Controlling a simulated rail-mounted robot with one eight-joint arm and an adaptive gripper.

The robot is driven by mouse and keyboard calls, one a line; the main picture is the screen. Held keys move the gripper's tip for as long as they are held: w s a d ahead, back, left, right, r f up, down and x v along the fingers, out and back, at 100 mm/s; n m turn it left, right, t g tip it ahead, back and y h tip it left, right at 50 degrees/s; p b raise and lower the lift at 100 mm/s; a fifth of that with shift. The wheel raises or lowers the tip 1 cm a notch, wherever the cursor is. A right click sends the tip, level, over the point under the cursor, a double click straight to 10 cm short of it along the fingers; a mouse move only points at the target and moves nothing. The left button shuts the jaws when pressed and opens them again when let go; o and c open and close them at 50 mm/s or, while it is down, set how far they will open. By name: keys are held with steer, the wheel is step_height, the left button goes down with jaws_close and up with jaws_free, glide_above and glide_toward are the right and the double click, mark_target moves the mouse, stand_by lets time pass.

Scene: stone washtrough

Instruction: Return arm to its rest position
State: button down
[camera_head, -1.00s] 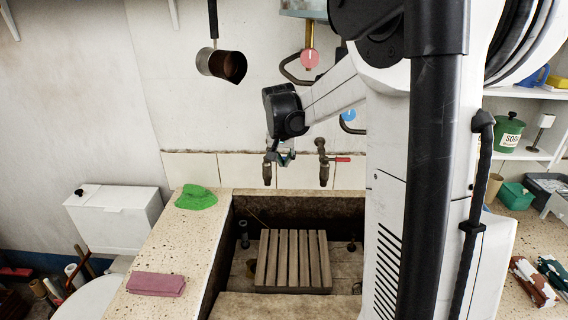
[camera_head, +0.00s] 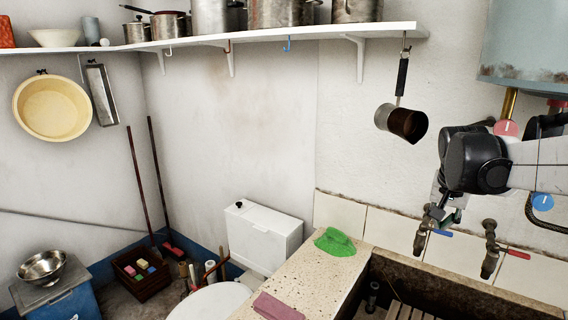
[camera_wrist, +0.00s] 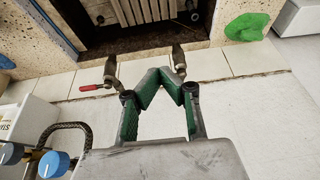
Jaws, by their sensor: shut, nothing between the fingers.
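My gripper (camera_wrist: 160,78) is shut and empty. Its green-padded fingers meet at the tips in the wrist view. In the head view my gripper (camera_head: 446,214) hangs below the dark wrist, in front of the tiled wall by the taps. My white arm reaches in from the right edge. Most of the arm is outside the head view.
Two taps, one blue-handled (camera_head: 424,241) and one red-handled (camera_head: 490,252), are close to my gripper. A metal pot (camera_head: 401,122) hangs above left of my wrist. A green cloth (camera_head: 338,242) lies on the stone counter (camera_head: 301,272). A shelf (camera_head: 300,36) of pots runs above.

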steer(key=s+a+f+n+t+y+b, duration=0.1)
steer(key=s+a+f+n, duration=0.2)
steer(key=s+a, duration=0.7)
steer(key=s+a+f+n+t+y+b, duration=0.1)
steer(key=s+a+f+n, duration=0.3)
steer(key=s+a, duration=0.7)
steer(key=shift+s+f+t+y+b, duration=0.4)
steer(key=shift+s+f+t, duration=0.15)
steer(key=shift+s+t, duration=0.05)
